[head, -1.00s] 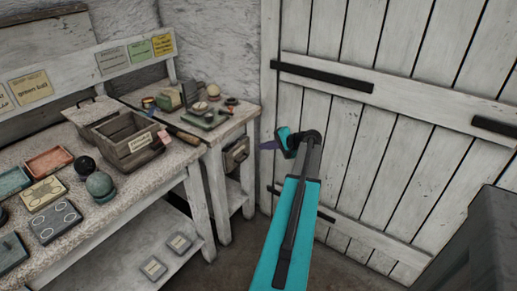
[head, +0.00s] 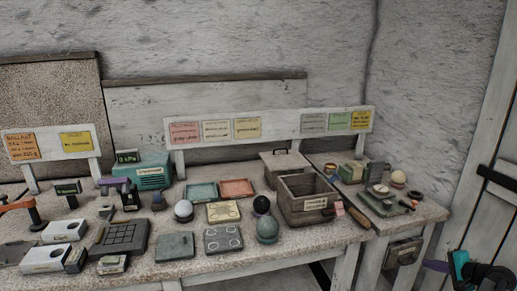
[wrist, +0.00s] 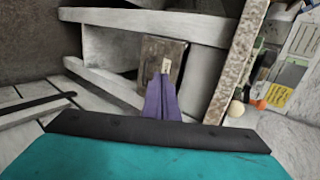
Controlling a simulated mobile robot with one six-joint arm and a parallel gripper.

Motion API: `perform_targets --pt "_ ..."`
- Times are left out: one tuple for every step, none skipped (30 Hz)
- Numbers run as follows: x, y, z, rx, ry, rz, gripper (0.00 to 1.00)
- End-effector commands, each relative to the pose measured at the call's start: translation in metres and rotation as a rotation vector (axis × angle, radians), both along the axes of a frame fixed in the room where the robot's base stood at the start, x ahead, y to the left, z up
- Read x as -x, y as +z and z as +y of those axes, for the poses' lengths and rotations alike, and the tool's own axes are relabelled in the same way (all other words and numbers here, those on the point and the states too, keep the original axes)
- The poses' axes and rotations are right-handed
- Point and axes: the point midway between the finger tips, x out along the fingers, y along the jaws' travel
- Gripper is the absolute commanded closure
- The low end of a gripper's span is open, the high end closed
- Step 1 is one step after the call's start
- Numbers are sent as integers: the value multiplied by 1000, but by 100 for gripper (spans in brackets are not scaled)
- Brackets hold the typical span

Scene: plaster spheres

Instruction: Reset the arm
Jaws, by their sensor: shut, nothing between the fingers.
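My gripper (head: 436,265) is at the lower right of the head view, with its purple fingers pointing left and a teal wrist part behind them. In the wrist view the purple fingers (wrist: 163,98) are together with nothing between them. They point toward a brown labelled drawer box (wrist: 160,58) under the side bench and appear apart from it. The same drawer box (head: 402,252) shows left of the gripper in the head view. Most of my arm is outside the head view.
The workbench holds a pale sphere (head: 183,209), a black sphere (head: 261,205), a green sphere (head: 267,230), a wooden crate (head: 303,205) and several blocks and devices. The side bench (head: 425,214) carries small items. A plank door (head: 497,215) stands at the right.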

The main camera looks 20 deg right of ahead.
Motion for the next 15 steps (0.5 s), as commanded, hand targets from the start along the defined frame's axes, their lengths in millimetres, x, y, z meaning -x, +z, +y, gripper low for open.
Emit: perform_targets --pt "-11 -12 17 -6 27 19 100" --pt "-17 -19 26 -9 42 31 100" --pt "-25 -28 40 -12 65 49 100" --pt "-31 -36 51 -15 83 63 100" --pt "-37 -45 62 -18 102 78 100" --pt "-45 -55 77 -20 128 98 100" --pt "-50 -63 89 -21 147 113 100" --pt "-55 -71 101 -23 167 129 100" --pt "-61 -81 116 -25 192 148 100" --pt "-66 -88 128 -26 212 164 100" --pt "-70 -96 139 -27 230 178 100" --pt "-74 -106 155 -27 257 200 100" --pt "-78 -113 166 -27 277 214 100" --pt "-81 -120 178 -27 296 229 100" --pt "-84 -130 194 -28 323 249 100"
